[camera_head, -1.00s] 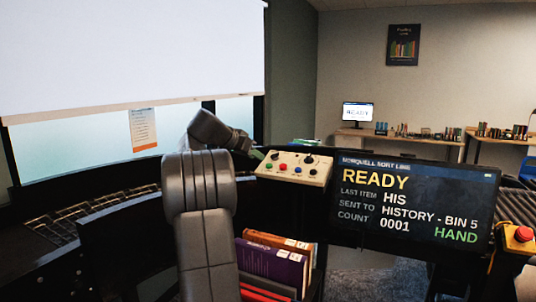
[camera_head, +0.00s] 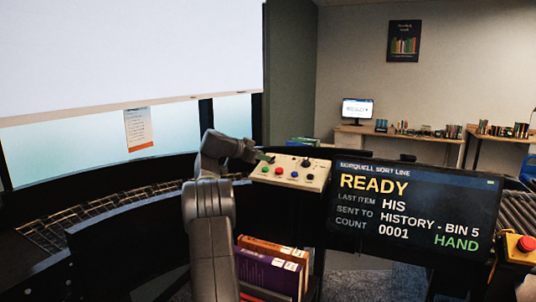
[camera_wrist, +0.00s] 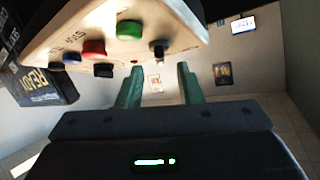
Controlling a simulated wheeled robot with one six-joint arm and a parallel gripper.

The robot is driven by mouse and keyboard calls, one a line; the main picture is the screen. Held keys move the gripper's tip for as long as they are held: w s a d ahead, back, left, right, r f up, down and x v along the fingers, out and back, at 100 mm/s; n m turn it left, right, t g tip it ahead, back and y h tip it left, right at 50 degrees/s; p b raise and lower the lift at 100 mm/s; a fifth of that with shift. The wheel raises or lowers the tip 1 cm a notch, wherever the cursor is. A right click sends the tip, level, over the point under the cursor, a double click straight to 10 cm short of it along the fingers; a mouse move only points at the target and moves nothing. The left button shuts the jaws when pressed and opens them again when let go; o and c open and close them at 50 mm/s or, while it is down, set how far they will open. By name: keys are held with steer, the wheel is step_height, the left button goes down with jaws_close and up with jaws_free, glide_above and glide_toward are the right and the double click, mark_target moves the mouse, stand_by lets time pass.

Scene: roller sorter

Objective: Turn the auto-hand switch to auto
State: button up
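The beige control panel (camera_head: 290,183) stands left of the display, with green, red and blue buttons and several black knobs. A black knob (camera_wrist: 157,47) sits by the green button (camera_wrist: 129,30) in the wrist view, close to my fingertips. Labels are too small to tell which knob is the auto-hand switch. My gripper (camera_wrist: 158,74) is open, its two green fingers apart with nothing between them. In the head view my gripper (camera_head: 264,157) is at the panel's far left corner. Contact with the knob cannot be told. The display (camera_head: 415,210) reads READY and HAND.
Books (camera_head: 268,270) stand below the panel, beside my arm. A red stop button (camera_head: 526,243) on a yellow base is at the right. A curved roller conveyor (camera_head: 90,212) runs along the left. A desk with a monitor (camera_head: 357,109) is far back.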

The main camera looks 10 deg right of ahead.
steer(key=shift+p+x, duration=0.5)
steer(key=shift+x, duration=1.45)
jaws_close()
steer(key=shift+f, duration=0.1)
